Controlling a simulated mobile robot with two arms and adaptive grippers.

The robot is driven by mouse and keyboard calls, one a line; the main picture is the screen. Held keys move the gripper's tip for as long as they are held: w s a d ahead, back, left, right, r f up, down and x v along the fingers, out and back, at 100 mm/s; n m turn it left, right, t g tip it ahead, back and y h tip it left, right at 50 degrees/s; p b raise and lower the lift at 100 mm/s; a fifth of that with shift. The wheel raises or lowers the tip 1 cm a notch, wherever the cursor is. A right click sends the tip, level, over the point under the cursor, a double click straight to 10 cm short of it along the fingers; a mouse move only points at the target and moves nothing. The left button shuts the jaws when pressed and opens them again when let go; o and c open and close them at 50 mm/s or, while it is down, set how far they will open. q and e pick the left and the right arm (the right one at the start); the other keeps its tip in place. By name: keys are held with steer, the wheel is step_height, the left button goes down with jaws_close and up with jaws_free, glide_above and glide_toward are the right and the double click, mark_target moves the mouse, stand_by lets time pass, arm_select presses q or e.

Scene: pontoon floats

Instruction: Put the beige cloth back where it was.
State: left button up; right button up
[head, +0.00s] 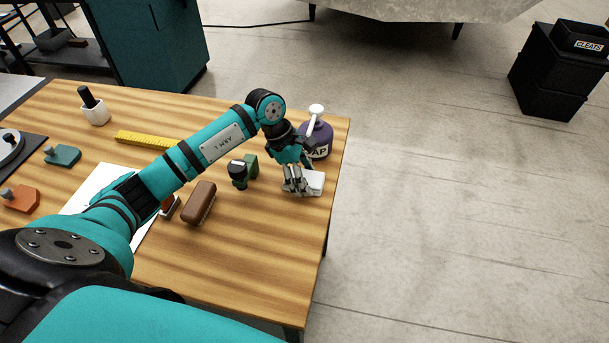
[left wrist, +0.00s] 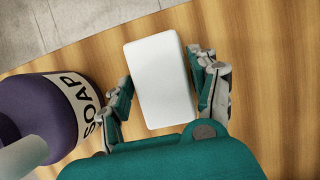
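No clearly beige cloth shows. A pale, near-white flat block with rounded corners (head: 316,182), possibly a folded cloth, is near the right edge of the wooden table (head: 270,255). It also shows in the left wrist view (left wrist: 160,80). My left gripper (head: 296,188) points down at it, with one finger along each long side in the left wrist view (left wrist: 162,72). The fingertips look close to its edges or touching them; I cannot tell whether they grip it, or whether it rests on the table. My right gripper is not in view.
A purple soap bottle (head: 318,138) with a white pump stands close behind the gripper. A dark green item (head: 243,171), a brown brush (head: 199,203) and a yellow strip (head: 145,139) lie to the left. Bare table lies in front; the table edge is close on the right.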

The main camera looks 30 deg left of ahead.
arm_select(q)
steer(key=o, duration=0.3)
steer(key=shift+r, duration=0.1)
steer(key=shift+a+r, duration=0.1)
steer(key=shift+r, duration=0.1)
steer(key=b+v, duration=0.2)
steer(key=v, duration=0.9)
steer(key=shift+r, duration=0.3)
steer(key=shift+a, duration=0.15)
